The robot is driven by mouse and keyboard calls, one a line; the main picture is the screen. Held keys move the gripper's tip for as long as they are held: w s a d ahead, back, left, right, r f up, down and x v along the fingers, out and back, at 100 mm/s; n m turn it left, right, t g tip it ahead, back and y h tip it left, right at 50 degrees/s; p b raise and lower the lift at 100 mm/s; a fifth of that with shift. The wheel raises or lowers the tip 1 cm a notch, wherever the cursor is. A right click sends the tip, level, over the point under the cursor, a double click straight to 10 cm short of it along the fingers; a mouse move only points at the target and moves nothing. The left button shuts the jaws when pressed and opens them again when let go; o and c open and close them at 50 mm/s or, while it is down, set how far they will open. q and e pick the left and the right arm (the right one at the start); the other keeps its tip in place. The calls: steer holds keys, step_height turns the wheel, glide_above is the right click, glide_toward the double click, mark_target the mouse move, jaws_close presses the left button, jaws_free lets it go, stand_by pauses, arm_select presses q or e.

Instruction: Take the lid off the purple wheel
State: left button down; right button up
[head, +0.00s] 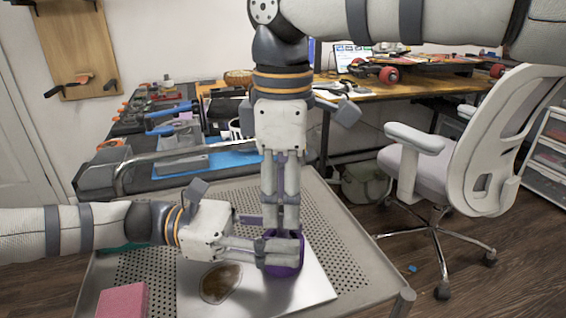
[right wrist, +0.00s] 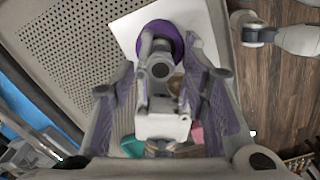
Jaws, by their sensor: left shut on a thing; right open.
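The purple wheel (head: 284,269) stands on a metallic sheet on the perforated cart top. It also shows near the top of the right wrist view (right wrist: 176,38). My left gripper (head: 288,251) reaches in from the left and is shut on the wheel, its fingers across the near side. My right gripper (head: 281,227) points straight down from above, with its fingertips just over the wheel. In the right wrist view its two fingers are apart, with my left gripper (right wrist: 157,68) showing between them. I cannot make out the lid separately; the grippers cover much of the wheel.
The metallic sheet (head: 317,288) has a brown stain (head: 221,282) on it. A pink block (head: 123,301) lies at the cart's front left. The perforated cart top (head: 340,246) is clear to the right. A workbench with tools (head: 190,160) stands behind, and an office chair (head: 470,150) stands right.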

steer(key=shift+f, duration=0.55)
